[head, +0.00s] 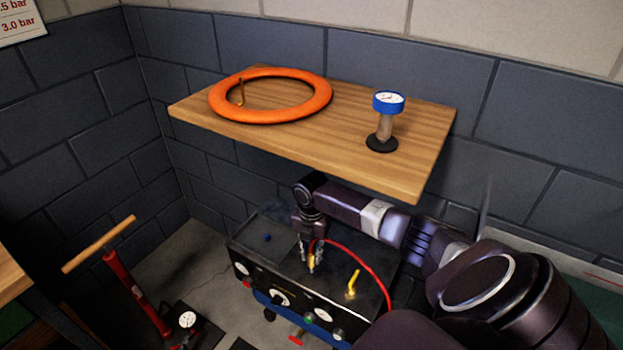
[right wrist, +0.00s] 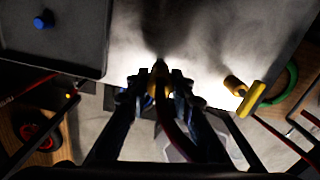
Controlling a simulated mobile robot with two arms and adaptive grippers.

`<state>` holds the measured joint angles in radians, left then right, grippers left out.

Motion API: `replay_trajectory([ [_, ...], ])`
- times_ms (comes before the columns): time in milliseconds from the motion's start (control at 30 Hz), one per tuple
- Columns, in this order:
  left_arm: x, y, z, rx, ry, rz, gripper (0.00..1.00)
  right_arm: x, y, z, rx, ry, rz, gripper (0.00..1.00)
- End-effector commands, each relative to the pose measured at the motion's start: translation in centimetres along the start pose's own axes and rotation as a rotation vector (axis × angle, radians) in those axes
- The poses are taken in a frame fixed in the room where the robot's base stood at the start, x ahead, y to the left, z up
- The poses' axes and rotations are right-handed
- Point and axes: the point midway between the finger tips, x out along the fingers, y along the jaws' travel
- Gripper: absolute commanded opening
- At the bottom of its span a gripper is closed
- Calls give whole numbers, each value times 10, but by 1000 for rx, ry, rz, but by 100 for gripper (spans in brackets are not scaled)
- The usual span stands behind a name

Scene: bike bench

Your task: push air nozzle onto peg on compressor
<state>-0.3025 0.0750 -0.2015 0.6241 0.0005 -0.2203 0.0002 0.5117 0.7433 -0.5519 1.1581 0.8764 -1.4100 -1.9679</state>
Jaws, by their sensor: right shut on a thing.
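The compressor (head: 345,311) is a dark box with dials on its front, standing below the shelf. My right gripper (head: 311,262) points down over its top, and its fingers are shut on the brass air nozzle (head: 311,264). A red hose (head: 368,262) curves from the nozzle to the right. In the right wrist view the nozzle (right wrist: 160,78) sits between the two fingertips. A small blue peg-like knob (head: 267,238) stands in the recessed tray on the compressor's left top; it also shows in the right wrist view (right wrist: 43,19). I cannot tell whether the nozzle touches the compressor. My left gripper is out of view.
A yellow lever (head: 352,282) stands on the compressor top, right of the nozzle. A red floor pump (head: 130,290) stands at left. Brick walls close the back.

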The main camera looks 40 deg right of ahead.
Motion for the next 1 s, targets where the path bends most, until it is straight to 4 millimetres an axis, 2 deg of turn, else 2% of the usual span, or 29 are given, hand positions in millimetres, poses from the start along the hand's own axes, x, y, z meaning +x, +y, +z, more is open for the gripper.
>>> replay_trajectory([
  [1000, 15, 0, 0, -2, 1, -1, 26, 22, 0, 0, 0, 0, 0, 0],
])
